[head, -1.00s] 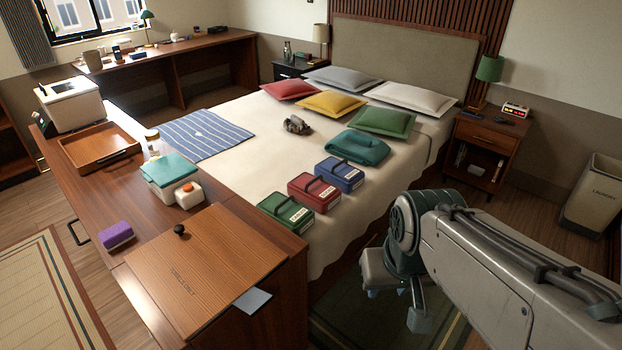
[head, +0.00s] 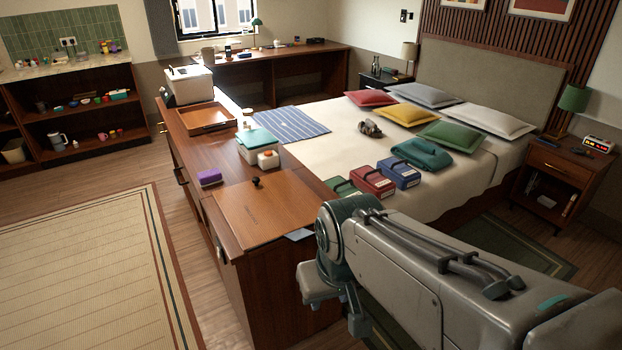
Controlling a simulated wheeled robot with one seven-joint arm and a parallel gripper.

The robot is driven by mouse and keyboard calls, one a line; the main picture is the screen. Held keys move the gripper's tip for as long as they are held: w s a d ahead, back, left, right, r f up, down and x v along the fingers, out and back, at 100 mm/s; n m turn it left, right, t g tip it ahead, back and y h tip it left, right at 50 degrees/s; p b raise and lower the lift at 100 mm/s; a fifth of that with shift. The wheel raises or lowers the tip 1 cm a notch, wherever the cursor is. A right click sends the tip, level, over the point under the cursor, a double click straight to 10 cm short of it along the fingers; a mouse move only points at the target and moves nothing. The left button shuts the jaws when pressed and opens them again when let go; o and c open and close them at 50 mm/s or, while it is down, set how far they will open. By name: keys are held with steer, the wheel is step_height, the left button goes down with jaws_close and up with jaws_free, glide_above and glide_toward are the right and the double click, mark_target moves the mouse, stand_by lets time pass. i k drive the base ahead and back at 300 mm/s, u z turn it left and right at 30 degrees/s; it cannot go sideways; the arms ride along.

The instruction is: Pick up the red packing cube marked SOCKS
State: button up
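The red packing cube (head: 371,182) lies on the bed between a green cube (head: 342,188) and a blue cube (head: 399,173). Its pale front label is too small to read. The green cube is partly hidden behind my arm. My gripper (head: 335,308) hangs pointing down in front of the bed's foot, beside the wooden cabinet, well short of the red cube and nearer to me. Its fingers look apart, with nothing between them.
The wooden cabinet (head: 285,290) stands close left of my gripper, bearing a board (head: 270,215), a purple sponge-like block (head: 210,177) and a tray (head: 205,119). A folded teal blanket (head: 422,154) lies behind the cubes. Open floor with a mat (head: 80,255) is at left.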

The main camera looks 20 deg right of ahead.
mark_target(369, 180)
steer(key=z, duration=0.45)
steer(key=i, duration=0.35)
steer(key=z, duration=1.25)
steer(key=i, duration=1)
steer(key=z, duration=0.3)
steer(key=i, duration=1.25)
steer(key=u, duration=1.3)
steer(key=i, duration=0.7)
steer(key=u, duration=0.8)
